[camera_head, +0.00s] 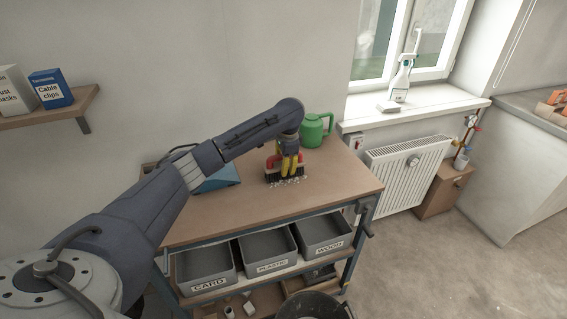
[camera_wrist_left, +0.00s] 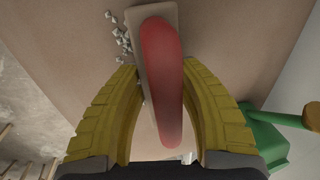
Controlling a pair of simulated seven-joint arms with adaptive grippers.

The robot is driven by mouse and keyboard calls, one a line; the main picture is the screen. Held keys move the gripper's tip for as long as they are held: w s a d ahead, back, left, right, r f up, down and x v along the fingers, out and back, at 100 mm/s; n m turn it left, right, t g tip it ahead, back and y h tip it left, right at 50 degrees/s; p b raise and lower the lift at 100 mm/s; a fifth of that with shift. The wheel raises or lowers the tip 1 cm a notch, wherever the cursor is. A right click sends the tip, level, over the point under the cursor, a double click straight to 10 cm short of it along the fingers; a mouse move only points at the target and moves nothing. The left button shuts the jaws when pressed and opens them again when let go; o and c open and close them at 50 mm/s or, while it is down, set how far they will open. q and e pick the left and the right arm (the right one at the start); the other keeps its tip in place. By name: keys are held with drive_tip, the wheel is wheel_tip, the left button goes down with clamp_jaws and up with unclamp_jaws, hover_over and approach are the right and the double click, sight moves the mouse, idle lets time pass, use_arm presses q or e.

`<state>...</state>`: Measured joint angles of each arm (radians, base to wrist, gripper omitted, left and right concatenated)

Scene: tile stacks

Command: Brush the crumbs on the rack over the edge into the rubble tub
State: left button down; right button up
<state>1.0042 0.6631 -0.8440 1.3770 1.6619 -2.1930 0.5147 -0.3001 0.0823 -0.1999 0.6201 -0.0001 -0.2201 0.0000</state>
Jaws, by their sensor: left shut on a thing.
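My left gripper (camera_head: 288,165) is shut on the brush and holds it low over the rack's brown top (camera_head: 335,182). The brush has a red handle (camera_head: 270,162) and dark bristles at or just above the surface; contact is hard to tell. In the left wrist view the red handle (camera_wrist_left: 160,70) lies between the yellow fingers. Grey-white crumbs (camera_head: 289,181) lie along the near side of the brush, and they show beside it in the wrist view (camera_wrist_left: 121,35). The black rubble tub (camera_head: 312,297) stands on the floor at the rack's front, partly cut off. My right gripper is out of view.
A green watering can (camera_head: 314,130) stands behind the brush at the back. A blue object (camera_head: 220,179) lies left, partly behind my arm. Grey bins marked card (camera_head: 207,270), plastic (camera_head: 267,253) and wood (camera_head: 323,236) sit below the top. The top's right side is clear.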

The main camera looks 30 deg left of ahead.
use_arm(q)
drive_tip(key=shift+s+d, duration=1.25)
drive_tip(key=shift+d, duration=0.25)
drive_tip(key=shift+s+d, duration=0.7)
drive_tip(key=shift+d, duration=0.1)
drive_tip(key=shift+s+d+f, duration=0.1)
drive_tip(key=shift+s+d, duration=1.2)
drive_tip(key=shift+d, duration=0.2)
drive_tip(key=shift+s+d+r, duration=0.2)
drive_tip(key=shift+s+d, duration=1.7)
drive_tip(key=shift+d, duration=0.3)
drive_tip(key=shift+s+d+f, duration=0.1)
drive_tip(key=shift+s+d, duration=0.1)
drive_tip(key=shift+d, duration=0.05)
drive_tip(key=shift+w+a+r, duration=0.15)
drive_tip(key=shift+a+r, duration=0.05)
drive_tip(key=shift+r, duration=0.65)
drive_tip(key=shift+w+a+r, duration=0.2)
drive_tip(key=shift+r, duration=0.6)
drive_tip(key=shift+w+a+r, duration=0.15)
drive_tip(key=shift+a+r, duration=0.05)
drive_tip(key=shift+r, duration=0.65)
